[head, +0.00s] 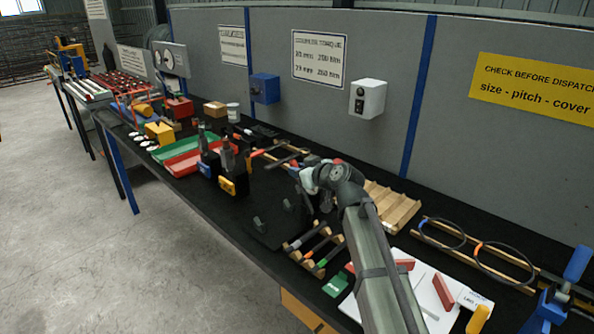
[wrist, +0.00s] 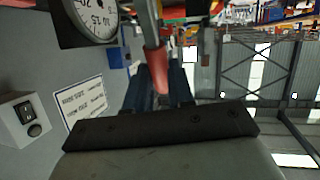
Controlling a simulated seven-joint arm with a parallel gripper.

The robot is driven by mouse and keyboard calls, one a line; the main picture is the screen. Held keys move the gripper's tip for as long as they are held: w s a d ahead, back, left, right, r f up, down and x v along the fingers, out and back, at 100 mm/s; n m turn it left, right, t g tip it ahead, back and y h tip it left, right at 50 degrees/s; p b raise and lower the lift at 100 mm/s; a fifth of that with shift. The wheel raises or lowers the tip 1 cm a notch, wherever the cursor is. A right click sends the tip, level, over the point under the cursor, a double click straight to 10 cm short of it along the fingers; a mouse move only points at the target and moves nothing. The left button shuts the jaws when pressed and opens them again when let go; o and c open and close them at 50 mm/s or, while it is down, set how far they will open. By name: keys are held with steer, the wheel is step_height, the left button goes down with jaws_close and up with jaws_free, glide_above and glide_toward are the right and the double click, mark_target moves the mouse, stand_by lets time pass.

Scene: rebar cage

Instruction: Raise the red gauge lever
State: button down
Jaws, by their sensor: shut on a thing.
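The red lever (wrist: 154,62) shows in the wrist view as a red grip on a grey bar coming down from the top edge. Its red end lies between the dark fingers of my gripper (wrist: 160,84), which is shut on it. A round white dial gauge (wrist: 91,17) in a dark housing is at the upper left of the wrist view. In the head view my arm reaches over the middle of the bench, and its grey wrist hides most of the gripper. I cannot make out the fingers or the lever clearly there.
A white switch box (head: 367,97) and a blue box (head: 264,88) are on the wall panel behind. A wooden rack (head: 388,205) and several short tools on rails lie close to my arm. Red and green trays (head: 190,155) stand to the left.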

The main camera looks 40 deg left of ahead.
stand_by(0.4)
steer(key=c, duration=1)
jaws_free()
steer(key=v, duration=1.4)
steer(key=shift+f, duration=0.15)
